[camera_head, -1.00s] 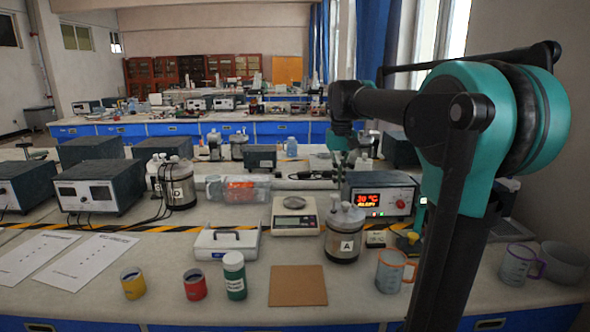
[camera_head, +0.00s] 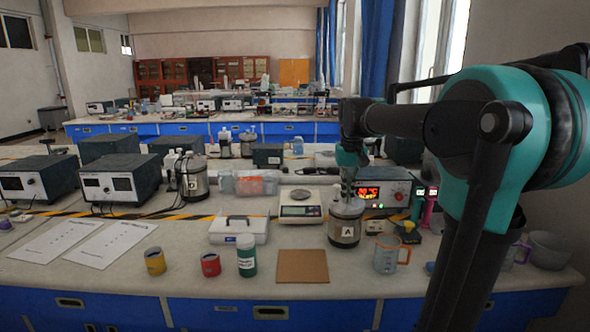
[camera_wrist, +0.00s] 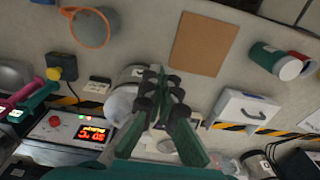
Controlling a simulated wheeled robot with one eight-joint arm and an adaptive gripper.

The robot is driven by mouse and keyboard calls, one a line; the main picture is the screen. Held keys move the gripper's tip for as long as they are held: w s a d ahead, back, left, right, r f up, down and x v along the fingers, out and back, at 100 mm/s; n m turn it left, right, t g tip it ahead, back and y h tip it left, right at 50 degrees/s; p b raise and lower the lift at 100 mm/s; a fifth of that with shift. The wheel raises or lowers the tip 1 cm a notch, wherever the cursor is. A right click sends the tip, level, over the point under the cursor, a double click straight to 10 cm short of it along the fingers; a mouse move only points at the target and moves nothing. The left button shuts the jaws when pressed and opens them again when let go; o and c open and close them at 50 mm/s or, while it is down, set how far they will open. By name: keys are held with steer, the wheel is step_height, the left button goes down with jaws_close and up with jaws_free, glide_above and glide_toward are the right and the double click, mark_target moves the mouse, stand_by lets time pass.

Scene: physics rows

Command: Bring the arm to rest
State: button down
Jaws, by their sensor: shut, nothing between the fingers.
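My arm reaches in from the right in the head view. My gripper (camera_head: 347,198) hangs fingers down at or in front of the steel canister marked A (camera_head: 344,229). In the wrist view my gripper (camera_wrist: 160,76) has its two green fingers drawn together with nothing between them. The canister (camera_wrist: 122,100) is partly hidden behind the fingers there. I cannot tell from the pictures how far the fingertips are from its top.
On the bench stand a balance (camera_head: 300,211), a heater box with red digits (camera_head: 384,192), an orange-rimmed beaker (camera_head: 386,255), a green-labelled bottle (camera_head: 246,256), a white case (camera_head: 239,228) and two small cups. A brown board (camera_head: 302,266) lies bare at the front.

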steer(key=s+d+f+t, duration=0.1)
steer(key=s+f+t, duration=0.1)
steer(key=s+f, duration=0.8)
steer(key=s+d+f+t, duration=0.1)
steer(key=s+d+f, duration=0.1)
steer(key=s+f, duration=0.8)
step_height(320, 180, down, 5)
steer(key=shift+s+d+f+t, duration=0.1)
steer(key=shift+s+d+t, duration=0.2)
steer(key=shift+t, duration=0.1)
